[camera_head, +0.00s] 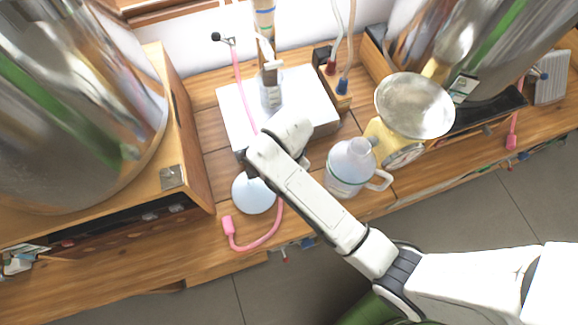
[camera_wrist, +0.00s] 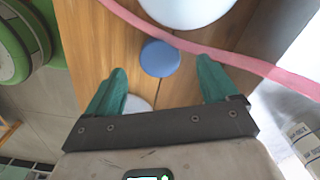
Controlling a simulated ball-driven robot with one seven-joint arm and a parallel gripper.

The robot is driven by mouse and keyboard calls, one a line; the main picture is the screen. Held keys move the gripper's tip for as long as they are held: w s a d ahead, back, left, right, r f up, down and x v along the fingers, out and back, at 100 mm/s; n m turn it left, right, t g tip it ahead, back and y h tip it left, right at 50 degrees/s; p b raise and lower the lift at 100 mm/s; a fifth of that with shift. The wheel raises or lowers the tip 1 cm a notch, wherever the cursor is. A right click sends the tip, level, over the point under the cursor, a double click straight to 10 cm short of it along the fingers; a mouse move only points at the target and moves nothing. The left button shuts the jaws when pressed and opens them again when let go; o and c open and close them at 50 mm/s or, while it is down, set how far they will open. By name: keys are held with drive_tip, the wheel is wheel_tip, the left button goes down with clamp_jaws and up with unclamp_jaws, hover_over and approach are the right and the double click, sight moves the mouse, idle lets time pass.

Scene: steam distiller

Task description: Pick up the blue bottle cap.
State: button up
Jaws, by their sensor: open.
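The blue bottle cap (camera_wrist: 160,58) is a small flat blue disc on the wooden bench top (camera_wrist: 92,44) in the wrist view. It lies just beyond and between the two green fingertips of my gripper (camera_wrist: 161,78), which are spread apart with nothing between them. I cannot tell the remaining height above the cap. In the head view my gripper (camera_head: 254,168) points down at the bench beside the pale round dish (camera_head: 254,195). I cannot make out the cap in the head view; my arm may hide it.
A pink hose (camera_wrist: 185,45) runs right past the cap, between it and the pale dish (camera_wrist: 188,8). A clear jug (camera_head: 350,165) stands to the right of my arm. A white box (camera_head: 232,105) sits behind, and a large steel vessel (camera_head: 75,100) stands left.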

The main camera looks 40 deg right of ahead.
drive_tip(key=shift+d+f+p, duration=0.1)
drive_tip(key=shift+f+p, duration=0.25)
drive_tip(key=shift+f, duration=2.3)
drive_tip(key=c, duration=1.1)
drive_tip(key=shift+r, duration=0.1)
